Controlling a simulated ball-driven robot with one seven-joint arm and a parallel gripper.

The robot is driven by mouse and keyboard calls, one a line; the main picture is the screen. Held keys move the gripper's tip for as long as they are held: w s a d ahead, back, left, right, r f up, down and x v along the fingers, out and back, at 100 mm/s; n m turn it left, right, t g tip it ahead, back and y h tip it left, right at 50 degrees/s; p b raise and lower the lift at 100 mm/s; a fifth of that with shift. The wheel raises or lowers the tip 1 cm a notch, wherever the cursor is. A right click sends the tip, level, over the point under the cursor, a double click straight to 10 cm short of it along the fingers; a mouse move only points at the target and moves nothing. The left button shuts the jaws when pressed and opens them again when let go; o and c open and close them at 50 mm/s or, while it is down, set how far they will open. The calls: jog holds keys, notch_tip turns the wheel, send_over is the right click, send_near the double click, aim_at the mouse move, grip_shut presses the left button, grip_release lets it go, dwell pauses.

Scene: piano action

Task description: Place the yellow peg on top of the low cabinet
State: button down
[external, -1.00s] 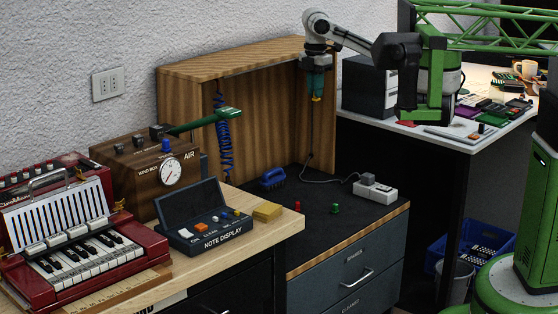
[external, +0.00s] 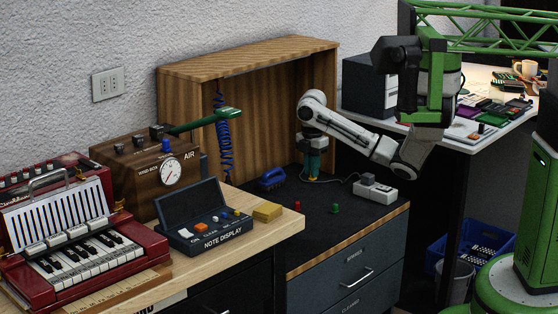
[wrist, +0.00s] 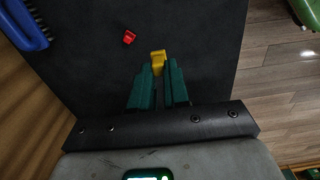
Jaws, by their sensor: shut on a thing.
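The yellow peg (wrist: 158,58) sits between the fingertips of my gripper (wrist: 158,72) in the wrist view. My gripper has green fingers and is shut on the peg. In the external view my gripper (external: 312,168) points down over the back part of the low cabinet (external: 335,222), with the peg's yellow tip just below the fingers. The cabinet has a dark top and grey drawers. The peg's tip is at or just above the dark top; I cannot tell whether it touches.
A red peg (external: 297,205), a green peg (external: 336,209), a blue-handled brush (external: 272,179) and a white-grey box (external: 375,189) with a cable stand on the cabinet top. A wooden hutch (external: 270,125) rises behind. The dark top between them is clear.

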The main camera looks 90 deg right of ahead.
jog(key=w+d+f+b, duration=0.2)
jog(key=w+f+b, duration=0.1)
jog(key=w+d+f+b, duration=0.5)
jog(key=w+f+b, duration=0.1)
jog(key=w, duration=0.1)
jog(key=shift+d+f, duration=0.1)
jog(key=shift+d, duration=0.3)
jog(key=shift+w+d+f, duration=0.1)
jog(key=shift+w+f, duration=0.1)
notch_tip(320, 180, down, 3)
jog(key=b, duration=0.2)
jog(key=shift+f+b, duration=0.15)
jog(key=shift+b, duration=0.15)
jog(key=c, duration=1.1)
grip_release()
